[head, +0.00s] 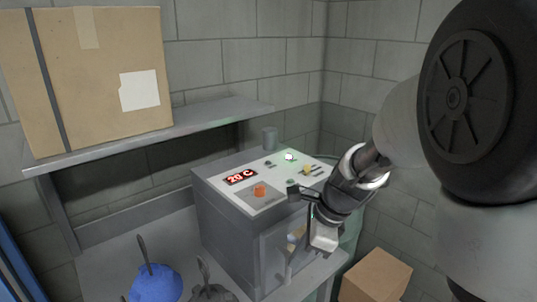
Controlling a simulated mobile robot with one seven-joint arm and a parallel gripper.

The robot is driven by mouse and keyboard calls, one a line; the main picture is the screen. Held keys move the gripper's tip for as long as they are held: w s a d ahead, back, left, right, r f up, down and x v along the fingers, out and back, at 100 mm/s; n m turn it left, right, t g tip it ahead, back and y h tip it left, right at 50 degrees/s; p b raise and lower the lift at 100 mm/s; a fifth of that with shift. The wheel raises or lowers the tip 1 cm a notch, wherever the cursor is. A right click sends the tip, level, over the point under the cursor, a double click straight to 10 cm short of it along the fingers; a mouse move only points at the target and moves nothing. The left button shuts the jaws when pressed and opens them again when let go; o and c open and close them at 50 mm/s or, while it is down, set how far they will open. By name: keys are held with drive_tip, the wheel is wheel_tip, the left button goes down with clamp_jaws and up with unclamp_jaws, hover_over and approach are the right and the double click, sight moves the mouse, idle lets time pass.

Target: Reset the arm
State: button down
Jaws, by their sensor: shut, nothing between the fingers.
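My arm reaches in from the right in the head view. My gripper (306,196) is shut and empty at the front right edge of a grey box-shaped machine (226,222). Part of the machine's front right side is hidden behind my gripper and wrist.
A large cardboard box (95,85) stands on a shelf (200,122) at the left. A grey cup (270,138) stands behind the panel. A smaller carton (377,277) sits low at the right.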

drive_tip(key=s+d+r+n+t+h, duration=0.2)
drive_tip(key=s+d+r+n, duration=0.1)
drive_tip(key=s+r+n, duration=0.3)
drive_tip(key=s+d+r+n+t+h, duration=0.1)
drive_tip(key=s+d+r+n, duration=0.2)
drive_tip(key=s+r+n, duration=0.3)
drive_tip(key=s+n, duration=0.4)
drive_tip(key=n, duration=0.4)
drive_tip(key=shift+s+d+r+t+h, duration=0.15)
drive_tip(key=shift+s+r+t+h, duration=0.05)
drive_tip(key=shift+r+t+h, duration=0.2)
